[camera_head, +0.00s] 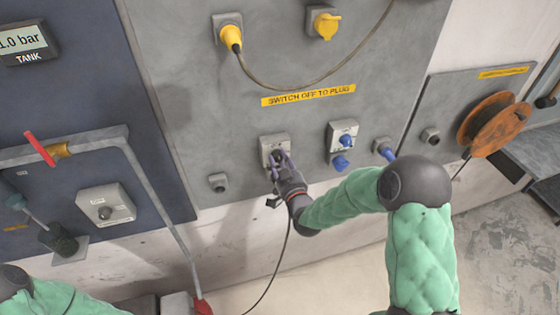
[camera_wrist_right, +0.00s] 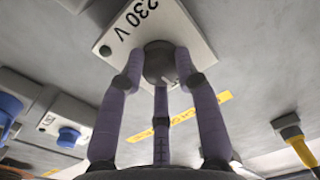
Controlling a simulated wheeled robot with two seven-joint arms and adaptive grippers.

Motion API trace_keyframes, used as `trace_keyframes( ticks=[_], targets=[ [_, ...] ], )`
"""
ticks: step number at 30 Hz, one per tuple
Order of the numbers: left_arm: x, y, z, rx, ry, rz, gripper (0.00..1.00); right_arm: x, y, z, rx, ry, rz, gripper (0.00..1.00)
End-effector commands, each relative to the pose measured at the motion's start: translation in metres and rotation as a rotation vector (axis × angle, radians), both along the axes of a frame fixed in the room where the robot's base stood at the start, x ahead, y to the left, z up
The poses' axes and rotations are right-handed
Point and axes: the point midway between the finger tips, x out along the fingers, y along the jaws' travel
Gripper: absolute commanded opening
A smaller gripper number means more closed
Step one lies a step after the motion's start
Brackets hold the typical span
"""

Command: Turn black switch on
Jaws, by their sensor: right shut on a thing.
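The black switch is a dark round knob (camera_wrist_right: 158,62) on a light box (camera_head: 273,140), in the lower middle of the grey wall panel. My left gripper is out of view; only green arm padding shows at lower left.
A yellow plug (camera_head: 231,36) with a hanging cable is above, over a yellow "SWITCH OFF TO PLUG" label (camera_head: 308,95). An orange reel (camera_head: 494,124) is at right. A black cable (camera_head: 275,272) hangs below the switch.

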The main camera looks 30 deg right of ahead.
Motion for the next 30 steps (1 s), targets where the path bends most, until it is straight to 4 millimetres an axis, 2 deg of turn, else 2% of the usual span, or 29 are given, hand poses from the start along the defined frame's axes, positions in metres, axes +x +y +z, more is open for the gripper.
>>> trace_keyframes(
  ticks=[5, 11, 30],
  targets=[
    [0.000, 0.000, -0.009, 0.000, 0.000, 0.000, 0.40, 0.001, -0.001, 0.001, 0.043, -0.019, -0.001, 0.00],
    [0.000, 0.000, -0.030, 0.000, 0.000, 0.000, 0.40, 0.001, -0.001, 0.000, 0.160, -0.051, 0.000, 0.00],
    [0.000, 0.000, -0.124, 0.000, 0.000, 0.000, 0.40, 0.001, -0.002, -0.001, 0.742, -0.196, 0.003, 0.00]
  ],
)
